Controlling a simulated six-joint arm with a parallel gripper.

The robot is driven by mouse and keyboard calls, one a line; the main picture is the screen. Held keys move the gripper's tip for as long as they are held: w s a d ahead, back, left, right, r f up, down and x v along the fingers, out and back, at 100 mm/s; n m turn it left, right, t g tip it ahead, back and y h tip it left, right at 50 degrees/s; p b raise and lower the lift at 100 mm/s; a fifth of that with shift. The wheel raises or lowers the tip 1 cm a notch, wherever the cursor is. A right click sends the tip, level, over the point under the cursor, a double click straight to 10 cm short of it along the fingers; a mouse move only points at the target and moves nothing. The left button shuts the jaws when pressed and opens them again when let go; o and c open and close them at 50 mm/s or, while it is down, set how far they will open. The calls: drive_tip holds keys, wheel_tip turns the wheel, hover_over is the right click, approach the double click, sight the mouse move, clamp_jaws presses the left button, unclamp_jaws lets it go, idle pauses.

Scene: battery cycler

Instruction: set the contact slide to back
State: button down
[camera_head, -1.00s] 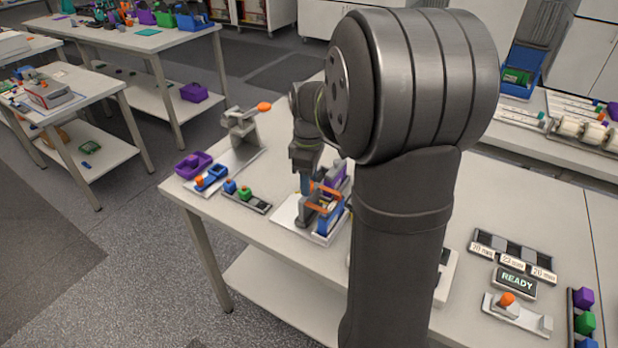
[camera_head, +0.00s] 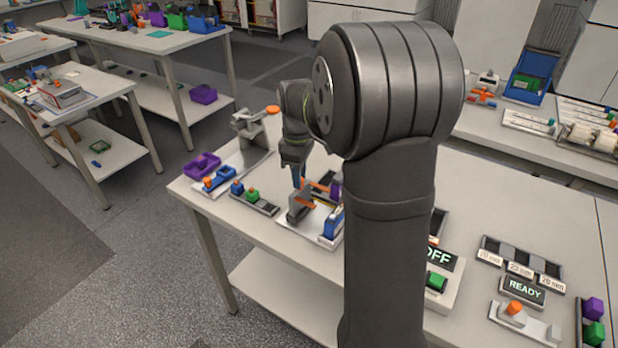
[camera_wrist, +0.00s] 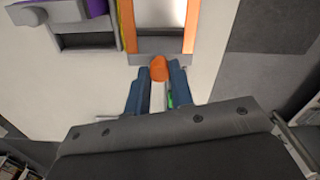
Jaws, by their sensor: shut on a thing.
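The contact slide is an orange frame (camera_head: 316,186) between a grey block (camera_head: 300,206) and a blue block (camera_head: 334,223) on a white base (camera_head: 291,231). In the wrist view the orange frame (camera_wrist: 189,27) has two side bars joined by a grey crossbar (camera_wrist: 150,58), with an orange knob (camera_wrist: 158,68) on the near side. My gripper (camera_head: 298,184) is at the rear left part of the fixture, pointing down. In the wrist view its dark blue fingers (camera_wrist: 154,90) are on both sides of the knob and shut on it. My arm hides part of the fixture's right side.
A purple bin (camera_head: 202,165), a holder with blue and green blocks (camera_head: 253,197) and a metal stand (camera_head: 247,125) are left of the fixture. An OFF display (camera_head: 438,258) and a READY display (camera_head: 524,290) are to the right. The front tabletop is mostly clear.

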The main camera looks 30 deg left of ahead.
drive_tip(key=shift+a, duration=0.25)
drive_tip(key=c, duration=1.3)
unclamp_jaws()
drive_tip(key=shift+a, duration=0.1)
drive_tip(key=shift+o, duration=0.2)
drive_tip(key=shift+r, duration=0.1)
wheel_tip(320, 180, up, 17)
drive_tip(key=shift+r, duration=0.15)
drive_tip(key=f, duration=1.7)
drive_tip(key=shift+d+f, duration=0.25)
drive_tip(key=shift+f, duration=0.05)
drive_tip(key=shift+d, duration=0.25)
